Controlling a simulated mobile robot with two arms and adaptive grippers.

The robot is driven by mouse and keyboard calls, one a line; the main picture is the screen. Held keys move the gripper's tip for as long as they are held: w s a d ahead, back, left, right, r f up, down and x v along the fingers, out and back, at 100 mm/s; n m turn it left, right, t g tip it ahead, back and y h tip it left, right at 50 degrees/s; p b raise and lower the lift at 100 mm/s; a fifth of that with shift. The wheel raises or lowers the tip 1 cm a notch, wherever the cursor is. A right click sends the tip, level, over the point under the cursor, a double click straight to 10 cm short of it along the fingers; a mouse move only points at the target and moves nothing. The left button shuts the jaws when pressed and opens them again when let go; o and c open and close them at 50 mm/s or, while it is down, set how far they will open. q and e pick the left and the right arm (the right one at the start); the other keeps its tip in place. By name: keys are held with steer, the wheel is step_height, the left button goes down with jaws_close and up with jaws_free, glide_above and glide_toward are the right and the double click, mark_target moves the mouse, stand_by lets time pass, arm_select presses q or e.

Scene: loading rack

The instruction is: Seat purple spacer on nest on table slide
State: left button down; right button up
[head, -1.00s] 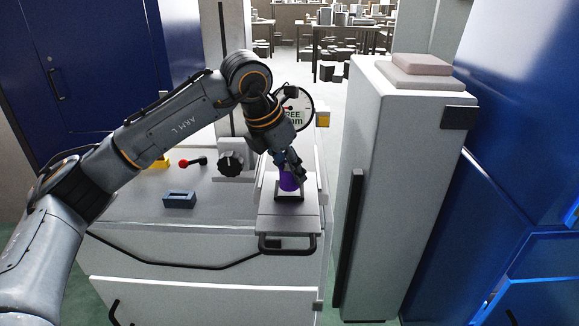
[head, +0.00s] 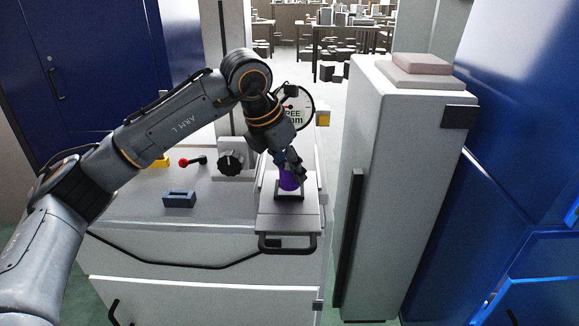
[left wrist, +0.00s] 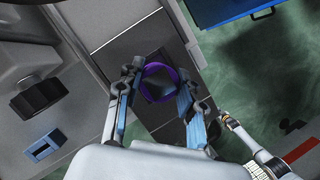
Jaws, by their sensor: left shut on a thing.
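The purple spacer (head: 288,181) is upright at the nest (head: 278,194), a dark square frame on the table slide (head: 285,222). My left gripper (head: 292,173) is shut on the spacer from above and hides part of it. In the left wrist view, the spacer's purple rim (left wrist: 158,66) shows as a ring between the two fingers of the left gripper (left wrist: 160,88). The dark nest plate surrounds it there. I cannot tell whether the spacer's base touches the bottom of the nest.
A black knob (head: 231,162), a red-tipped lever (head: 191,161) and a blue slotted block (head: 179,199) are on the bench left of the slide. A round dial (head: 296,108) stands behind. A tall white cabinet (head: 385,200) rises to the right. A black handle (head: 287,246) fronts the slide.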

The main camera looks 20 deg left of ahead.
arm_select(q)
steer(key=shift+f+b, duration=0.5)
steer(key=shift+f, duration=0.1)
steer(key=c, duration=0.8)
jaws_free()
steer(key=shift+o, duration=0.2)
